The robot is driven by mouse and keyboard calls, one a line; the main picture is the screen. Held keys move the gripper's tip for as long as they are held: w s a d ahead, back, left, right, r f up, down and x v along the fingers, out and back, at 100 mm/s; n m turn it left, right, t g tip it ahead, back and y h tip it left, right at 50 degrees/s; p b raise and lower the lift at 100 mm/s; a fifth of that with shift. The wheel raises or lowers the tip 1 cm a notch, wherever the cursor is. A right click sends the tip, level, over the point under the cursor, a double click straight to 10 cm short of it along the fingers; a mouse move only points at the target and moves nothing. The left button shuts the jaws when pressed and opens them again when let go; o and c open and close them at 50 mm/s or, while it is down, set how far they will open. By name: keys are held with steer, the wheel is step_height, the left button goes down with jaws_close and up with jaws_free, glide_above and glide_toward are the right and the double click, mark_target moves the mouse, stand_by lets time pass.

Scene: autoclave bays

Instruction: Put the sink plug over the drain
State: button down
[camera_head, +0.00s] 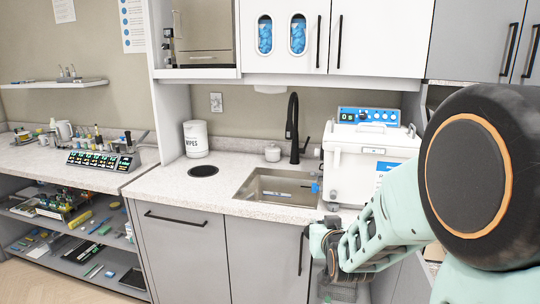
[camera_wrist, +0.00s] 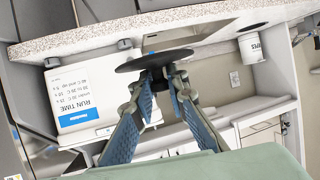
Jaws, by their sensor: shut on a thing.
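My gripper (camera_wrist: 160,82) is shut on a black sink plug (camera_wrist: 150,61), a flat round disc held between the blue-padded fingertips in the wrist view. In the head view my gripper (camera_head: 328,242) is low at the right, in front of the counter's front edge; I cannot make out the plug there. The steel sink (camera_head: 246,191) is set into the counter, up and left of my gripper. Its drain cannot be made out; blue and pale shapes show on its floor.
A black tap (camera_head: 292,130) stands behind the sink. A white autoclave (camera_head: 345,165) stands right of it. A wipes tub (camera_head: 196,140) and a round black disc or opening (camera_head: 203,170) are on the counter at left. The counter (camera_head: 165,190) has free room there.

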step_height(320, 180, up, 10)
steer(key=p, duration=0.8)
steer(key=shift+f, duration=0.1)
steer(key=shift+f, duration=0.1)
